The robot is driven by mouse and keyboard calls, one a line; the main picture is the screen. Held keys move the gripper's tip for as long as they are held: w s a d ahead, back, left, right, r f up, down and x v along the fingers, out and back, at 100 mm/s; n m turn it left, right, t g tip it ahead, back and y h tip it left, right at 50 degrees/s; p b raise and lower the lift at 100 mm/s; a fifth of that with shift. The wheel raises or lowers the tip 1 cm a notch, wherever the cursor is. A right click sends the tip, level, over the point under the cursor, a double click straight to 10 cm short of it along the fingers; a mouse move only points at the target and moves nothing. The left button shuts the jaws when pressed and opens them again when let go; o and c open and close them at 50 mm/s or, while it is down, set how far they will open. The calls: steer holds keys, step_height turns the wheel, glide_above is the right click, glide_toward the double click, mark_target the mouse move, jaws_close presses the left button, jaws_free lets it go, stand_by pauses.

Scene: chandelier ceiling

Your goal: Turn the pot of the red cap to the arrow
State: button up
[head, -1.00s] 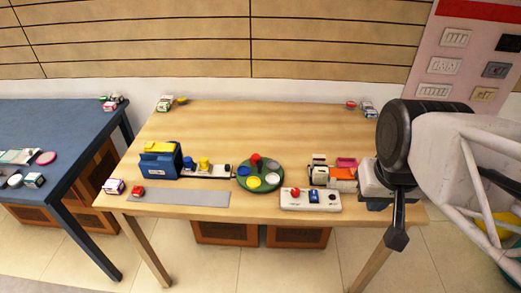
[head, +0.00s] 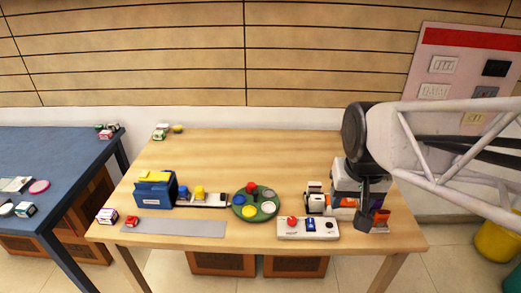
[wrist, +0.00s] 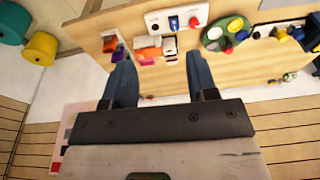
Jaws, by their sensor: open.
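The turntable also shows in the wrist view (wrist: 227,44), at the upper right. I cannot make out an arrow. My gripper (wrist: 161,82) is open and empty, its two fingers well apart. In the head view it is over the table's right end, well right of the turntable.
A white panel (head: 308,234) with a red button stands in front of the turntable's right side. White and orange items (head: 344,202) lie near my gripper. A blue box (head: 154,189) with a yellow top stands left. The table's back strip is mostly clear.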

steer(key=w+a+f, duration=0.2)
steer(key=w+a, duration=0.3)
steer(key=w, duration=0.5)
steer(key=g, duration=0.2)
glide_toward(255, 191)
steer(key=shift+s+d+f, duration=0.15)
steer(key=shift+s+d, duration=0.1)
steer(key=shift+d, duration=0.15)
steer(key=shift+w+a+f+m, duration=0.3)
steer(key=shift+a+f, duration=0.05)
steer(key=shift+f, duration=0.15)
steer(key=shift+f, duration=3.8)
steer(key=shift+c, duration=0.5)
